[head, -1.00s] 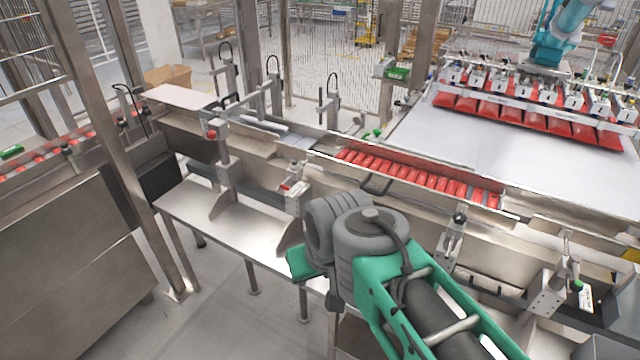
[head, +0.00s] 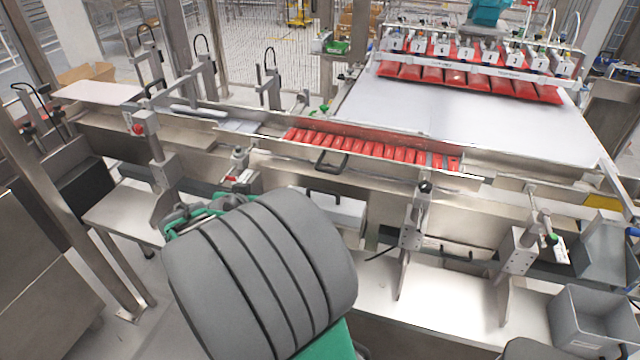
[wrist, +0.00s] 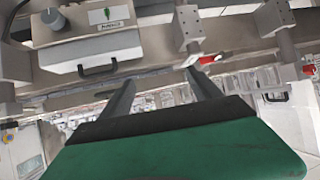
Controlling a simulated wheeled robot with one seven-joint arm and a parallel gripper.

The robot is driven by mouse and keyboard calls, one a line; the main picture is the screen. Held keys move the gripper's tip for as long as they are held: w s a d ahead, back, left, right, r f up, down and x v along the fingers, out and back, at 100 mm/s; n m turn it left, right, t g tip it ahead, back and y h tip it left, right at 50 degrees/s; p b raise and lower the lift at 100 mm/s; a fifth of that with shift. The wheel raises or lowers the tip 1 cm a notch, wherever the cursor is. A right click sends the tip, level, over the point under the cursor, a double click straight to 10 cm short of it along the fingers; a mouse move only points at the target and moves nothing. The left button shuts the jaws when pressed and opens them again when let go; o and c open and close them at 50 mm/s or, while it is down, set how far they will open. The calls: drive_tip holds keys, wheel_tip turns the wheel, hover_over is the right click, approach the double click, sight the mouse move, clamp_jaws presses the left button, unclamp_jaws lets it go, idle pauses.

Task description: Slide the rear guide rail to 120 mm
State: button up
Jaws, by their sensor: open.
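A row of red packs (head: 370,147) lies in the machine's channel. A steel rail (head: 385,132) runs behind the packs and another steel wall (head: 400,169) with a black handle runs in front; I cannot tell for sure which is the rear guide rail. Beyond the fingers are a rail bracket (wrist: 188,28) and a red pointer (wrist: 208,59). My arm hides most of the gripper in the head view.
A box with a knob and black handle (wrist: 88,48) is at the wrist view's upper left. More clamp posts (head: 415,215) stand at right along the front steel table (head: 440,285). A grey bin (head: 595,325) is at the lower right. Floor (head: 185,325) shows at the lower left.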

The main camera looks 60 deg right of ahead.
sight(327, 171)
drive_tip(key=shift+o, duration=0.7)
drive_tip(key=s+d+f+m+h, duration=0.1)
drive_tip(key=s+d, duration=0.1)
drive_tip(key=d, duration=0.2)
drive_tip(key=s+d+f+m+g+h+b, duration=0.1)
drive_tip(key=s+d+f+h, duration=0.1)
drive_tip(key=s+d, duration=0.1)
drive_tip(key=shift+s+d+f, duration=0.2)
drive_tip(key=shift+d+f, duration=0.1)
drive_tip(key=shift+d, duration=0.25)
drive_tip(key=shift+o, duration=0.3)
drive_tip(key=s+d+h+b, duration=0.1)
drive_tip(key=s+d, duration=0.1)
drive_tip(key=s+d+h+b, duration=0.1)
drive_tip(key=s+d+h, duration=0.1)
drive_tip(key=s, duration=0.1)
drive_tip(key=shift+d+f+g, duration=0.1)
drive_tip(key=shift+d+g, duration=0.15)
drive_tip(key=shift+g, duration=0.05)
drive_tip(key=shift+s+d+r+h+p, duration=0.3)
drive_tip(key=shift+d+h, duration=0.1)
drive_tip(key=shift+d, duration=0.2)
drive_tip(key=d, duration=0.2)
drive_tip(key=d+p, duration=0.1)
drive_tip(key=d, duration=0.1)
drive_tip(key=w+d+p, duration=0.1)
drive_tip(key=d, duration=0.1)
drive_tip(key=shift+w+d, duration=0.15)
drive_tip(key=shift+d, duration=0.3)
drive_tip(key=shift+c, duration=0.4)
